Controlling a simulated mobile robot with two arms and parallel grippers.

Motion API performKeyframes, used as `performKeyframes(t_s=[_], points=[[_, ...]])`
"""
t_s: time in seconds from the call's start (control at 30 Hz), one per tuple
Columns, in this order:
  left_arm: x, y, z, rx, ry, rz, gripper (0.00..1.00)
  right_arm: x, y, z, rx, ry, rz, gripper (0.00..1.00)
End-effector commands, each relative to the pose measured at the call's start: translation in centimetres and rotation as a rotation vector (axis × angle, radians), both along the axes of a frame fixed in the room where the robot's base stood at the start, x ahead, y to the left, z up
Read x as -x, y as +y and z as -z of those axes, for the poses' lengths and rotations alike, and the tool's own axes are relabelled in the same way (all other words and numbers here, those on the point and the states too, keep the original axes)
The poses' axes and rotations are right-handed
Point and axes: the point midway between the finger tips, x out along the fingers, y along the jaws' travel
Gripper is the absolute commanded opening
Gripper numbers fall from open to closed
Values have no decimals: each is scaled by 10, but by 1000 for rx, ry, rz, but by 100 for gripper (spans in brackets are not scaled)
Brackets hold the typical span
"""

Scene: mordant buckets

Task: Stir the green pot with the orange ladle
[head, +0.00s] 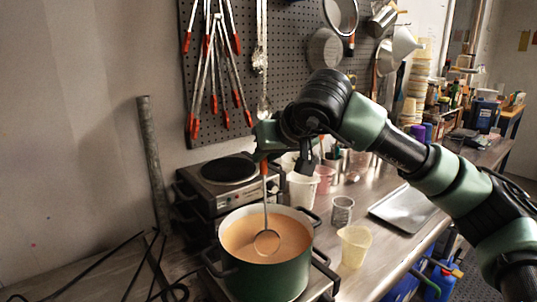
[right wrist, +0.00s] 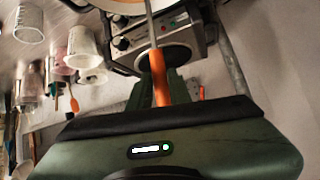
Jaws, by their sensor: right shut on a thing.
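The green pot (head: 268,280) stands on a hot plate at the front, with a pale inner wall and orange-brown liquid (head: 240,232) inside. The orange ladle has an orange handle (head: 263,168), a thin metal shaft and a round bowl (head: 267,242). My right gripper (head: 264,155) is above the pot and shut on the orange handle; the right wrist view shows the handle (right wrist: 158,75) between its fingers. The ladle hangs nearly upright inside the rim. Its bowl shows at the liquid's surface; how deep it dips I cannot tell. My left gripper is not in view.
A second hot plate (head: 230,170) stands behind the pot. Clear cups (head: 343,210), a yellowish beaker (head: 355,246) and a metal tray (head: 402,208) are to the right. Red-tipped tongs (head: 213,60) hang on the pegboard. Dark rods (head: 100,262) lie at left.

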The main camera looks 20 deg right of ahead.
Motion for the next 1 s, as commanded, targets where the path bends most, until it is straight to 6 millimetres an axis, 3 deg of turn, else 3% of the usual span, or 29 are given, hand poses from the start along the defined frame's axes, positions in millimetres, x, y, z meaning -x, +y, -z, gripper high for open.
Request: performKeyframes(t_s=[0.17,1.0], points=[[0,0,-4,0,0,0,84,-1,0,-4,-2,-2,0,0],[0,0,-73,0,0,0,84,-29,-5,-76,-1,-1,0,0]])
